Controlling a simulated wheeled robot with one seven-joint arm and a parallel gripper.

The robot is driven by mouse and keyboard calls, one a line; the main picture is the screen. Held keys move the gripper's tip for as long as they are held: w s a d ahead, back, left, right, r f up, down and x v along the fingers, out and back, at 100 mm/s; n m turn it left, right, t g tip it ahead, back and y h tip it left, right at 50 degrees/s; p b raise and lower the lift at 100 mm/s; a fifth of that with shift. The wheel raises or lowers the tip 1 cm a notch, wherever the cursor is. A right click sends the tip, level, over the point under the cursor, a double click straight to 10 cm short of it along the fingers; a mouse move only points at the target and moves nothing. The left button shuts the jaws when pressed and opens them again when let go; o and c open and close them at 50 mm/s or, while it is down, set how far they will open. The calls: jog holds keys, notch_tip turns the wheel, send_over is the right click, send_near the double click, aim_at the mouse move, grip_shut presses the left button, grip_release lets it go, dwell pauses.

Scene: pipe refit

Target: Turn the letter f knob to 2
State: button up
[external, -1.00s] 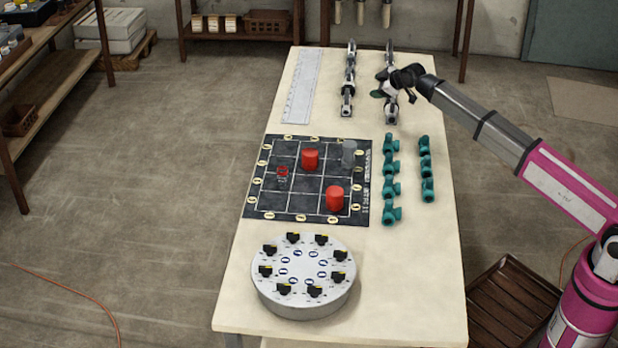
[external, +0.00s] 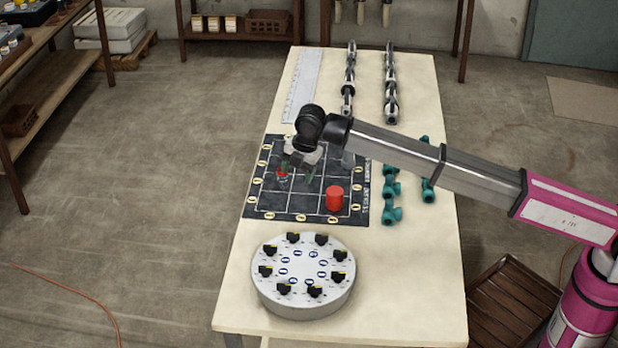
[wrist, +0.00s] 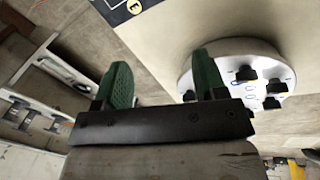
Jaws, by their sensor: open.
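A round grey-white dial unit (external: 303,306) stands at the near end of the table, with several black knobs in a ring on its top. It also shows at the right in the wrist view (wrist: 225,50). The letters by the knobs are too small to read, so I cannot tell which knob is f or where it points. My gripper (external: 298,178) is over the dark grid mat, beyond the dial unit and apart from it. In the wrist view its two green fingers (wrist: 162,80) are spread wide with nothing between them.
The dark grid mat (external: 262,195) lies mid-table with a red cylinder (external: 335,198) on it. Teal pipe fittings (external: 391,214) stand right of the mat. Metal pipe parts (external: 391,85) and a white ruler (external: 303,85) lie at the far end. Bare table surrounds the dial unit.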

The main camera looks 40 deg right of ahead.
aim_at(293, 233)
jog(key=s+a+n, duration=0.1)
jog(key=s+a, duration=0.2)
jog(key=s+a+n+g+h, duration=0.1)
jog(key=s+a, duration=0.3)
jog(key=s+a+n, duration=0.1)
jog(key=s+a, duration=0.2)
jog(key=s, duration=0.1)
jog(key=shift+a+r+n+g, duration=0.25)
jog(key=shift+r+n+g, duration=0.15)
notch_tip(293, 233, down, 10)
jog(key=shift+r, duration=0.15)
jog(key=c, duration=0.9)
